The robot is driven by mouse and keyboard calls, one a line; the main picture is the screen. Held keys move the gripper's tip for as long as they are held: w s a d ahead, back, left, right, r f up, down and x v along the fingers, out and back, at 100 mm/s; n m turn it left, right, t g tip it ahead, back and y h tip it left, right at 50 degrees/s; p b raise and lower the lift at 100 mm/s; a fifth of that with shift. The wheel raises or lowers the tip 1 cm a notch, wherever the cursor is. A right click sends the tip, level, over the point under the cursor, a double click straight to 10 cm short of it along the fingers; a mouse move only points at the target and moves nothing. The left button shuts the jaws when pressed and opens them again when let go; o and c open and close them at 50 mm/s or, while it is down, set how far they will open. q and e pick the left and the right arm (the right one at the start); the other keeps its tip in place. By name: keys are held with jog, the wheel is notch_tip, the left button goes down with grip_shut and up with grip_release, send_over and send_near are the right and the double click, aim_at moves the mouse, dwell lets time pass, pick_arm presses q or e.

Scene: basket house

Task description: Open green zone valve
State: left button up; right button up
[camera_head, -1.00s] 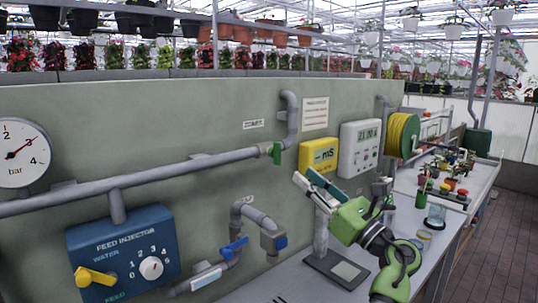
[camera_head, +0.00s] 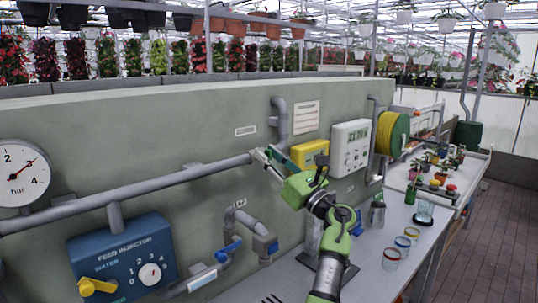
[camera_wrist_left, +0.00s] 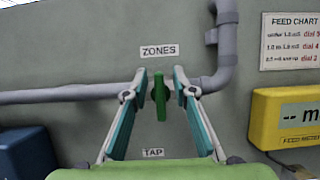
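The green zone valve handle (camera_wrist_left: 160,96) sits on the grey pipe (camera_wrist_left: 70,94) below the "ZONES" label (camera_wrist_left: 160,51) in the left wrist view. It stands upright, across the line of the pipe. My left gripper (camera_wrist_left: 160,76) is open, with one finger on each side of the handle and a visible gap to both. In the head view my left gripper (camera_head: 262,156) reaches the pipe's right end at the wall and mostly hides the valve. My right gripper is not in view.
A yellow meter (camera_head: 310,153) and a white controller (camera_head: 350,146) hang right of the valve. A blue-handled tap (camera_head: 230,248) and the blue feed injector (camera_head: 122,258) are lower left. Glass jars (camera_head: 402,243) stand on the bench (camera_head: 365,285).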

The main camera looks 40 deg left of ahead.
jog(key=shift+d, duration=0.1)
pick_arm(q)
jog(key=shift+d, duration=0.1)
grip_shut()
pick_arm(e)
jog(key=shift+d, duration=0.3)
pick_arm(q)
jog(key=shift+f, duration=0.1)
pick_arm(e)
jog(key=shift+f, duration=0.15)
